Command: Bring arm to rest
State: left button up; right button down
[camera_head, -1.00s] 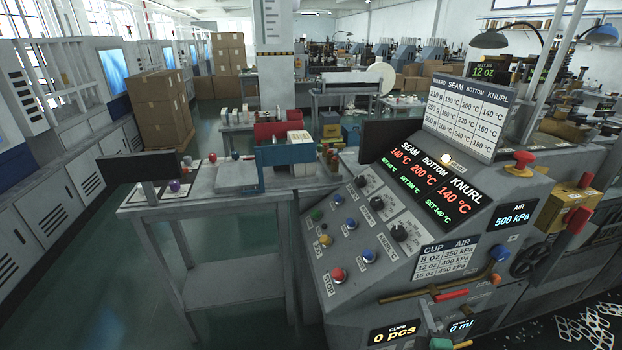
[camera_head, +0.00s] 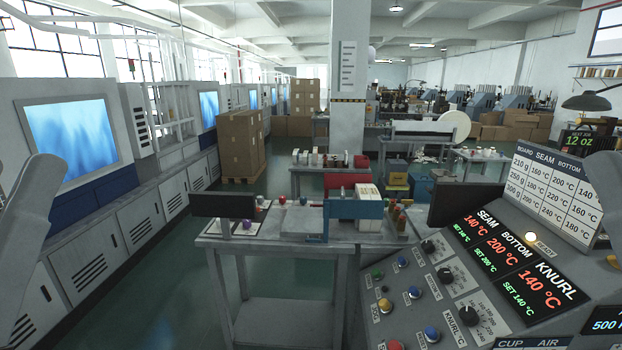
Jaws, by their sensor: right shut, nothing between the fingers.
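A grey part of my right arm with its right gripper (camera_head: 605,195) shows at the right edge, in front of the machine's settings board. The gripper is shut and empty, and its fingers are hard to make out. A grey link of my left arm rises at the left edge; no left fingers show. The grey control console (camera_head: 400,320) fills the lower right, with a lit temperature display (camera_head: 510,262) and several knobs and buttons. Neither arm visibly touches it.
A grey worktable (camera_head: 285,255) with a dark screen (camera_head: 222,204) and a blue fixture (camera_head: 340,208) stands in the middle. Stacked cartons (camera_head: 238,145) stand behind it. Cabinets with blue screens line the left. The green floor between them is clear.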

pick_arm(q)
notch_tip(320, 180, up, 36)
jog(key=p, duration=3.2)
notch_tip(320, 180, down, 60)
jog(key=b, duration=6)
jog(key=shift+f, duration=0.25)
jog(key=shift+o, duration=0.2)
